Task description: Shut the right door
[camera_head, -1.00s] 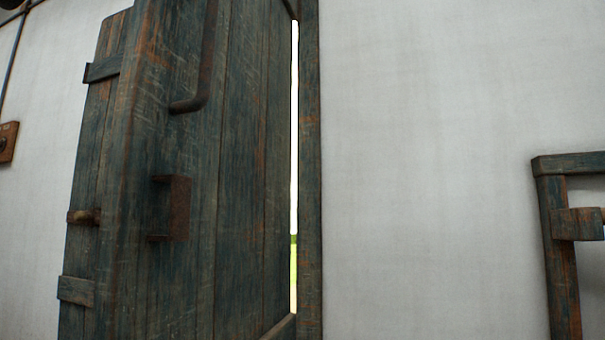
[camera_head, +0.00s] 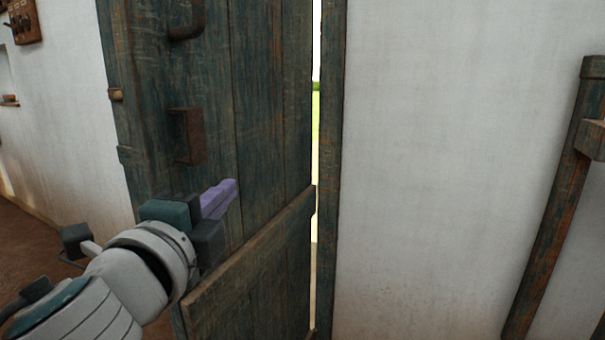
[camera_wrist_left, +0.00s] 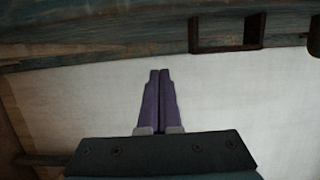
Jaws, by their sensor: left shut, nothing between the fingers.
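The weathered blue-green plank door (camera_head: 270,110) stands ajar in the head view. A narrow bright gap shows between it and the door post (camera_head: 329,150) on its right. The door carries a rusty bracket (camera_head: 188,136), a dark handle (camera_head: 187,30) above it and a slanting-looking lower rail (camera_head: 250,250). My left gripper (camera_head: 231,187) is shut and empty, in front of the door below the bracket; contact cannot be told. In the left wrist view its purple fingers (camera_wrist_left: 159,74) are together, with a weathered wooden strip (camera_wrist_left: 120,38) beyond them. My right gripper is not in view.
A white wall (camera_head: 450,170) fills the right of the head view, with a wooden frame (camera_head: 562,200) standing at its far right. At left are another stretch of white wall (camera_head: 75,110), a small wall-mounted board (camera_head: 25,22) and brown floor (camera_head: 30,245).

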